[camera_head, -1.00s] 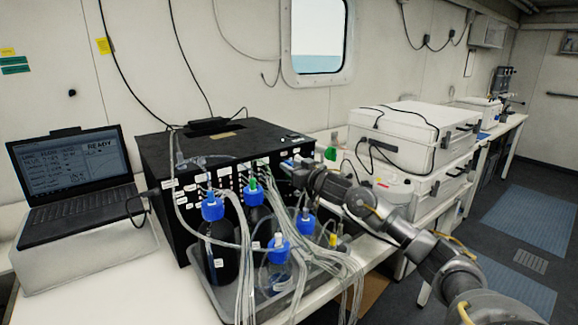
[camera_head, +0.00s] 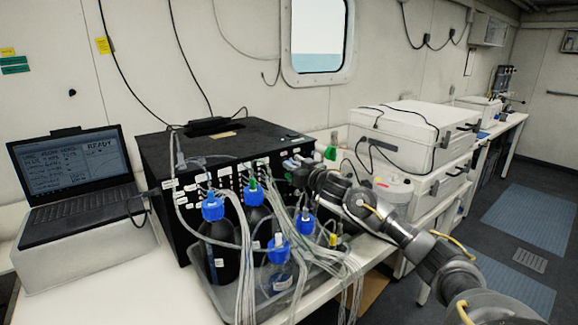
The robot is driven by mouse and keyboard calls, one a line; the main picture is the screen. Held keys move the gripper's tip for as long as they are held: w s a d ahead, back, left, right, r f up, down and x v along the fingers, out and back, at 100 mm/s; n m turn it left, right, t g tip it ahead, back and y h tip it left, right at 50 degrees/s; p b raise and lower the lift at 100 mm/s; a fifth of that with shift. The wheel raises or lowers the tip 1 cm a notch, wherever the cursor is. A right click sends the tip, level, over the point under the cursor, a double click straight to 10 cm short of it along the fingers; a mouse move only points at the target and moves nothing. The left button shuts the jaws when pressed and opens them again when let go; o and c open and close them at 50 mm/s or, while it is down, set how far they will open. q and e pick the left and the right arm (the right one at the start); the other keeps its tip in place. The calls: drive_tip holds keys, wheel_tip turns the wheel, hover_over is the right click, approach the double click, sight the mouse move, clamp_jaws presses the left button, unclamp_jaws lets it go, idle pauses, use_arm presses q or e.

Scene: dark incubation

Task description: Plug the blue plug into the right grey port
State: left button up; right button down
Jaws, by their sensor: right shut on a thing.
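A black box (camera_head: 160,150) with a front panel of white-labelled ports stands on the white bench. My right gripper (camera_head: 292,165) is at the right end of this panel, at the box's upper right front edge. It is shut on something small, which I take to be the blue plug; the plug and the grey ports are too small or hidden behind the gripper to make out. I cannot tell whether the plug touches a port. My left gripper is not in view.
A tray (camera_head: 205,283) before the box holds several blue-capped bottles (camera_head: 213,208). Many clear tubes (camera_head: 320,262) hang over its front, just left of my right arm. A laptop (camera_head: 75,170) stands at left. White cases (camera_head: 400,135) stand at right.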

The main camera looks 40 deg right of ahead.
drive_tip(key=shift+s, duration=0.15)
drive_tip(key=shift+s+p, duration=0.4)
drive_tip(key=shift+s, duration=2.45)
drive_tip(key=shift+a, duration=0.15)
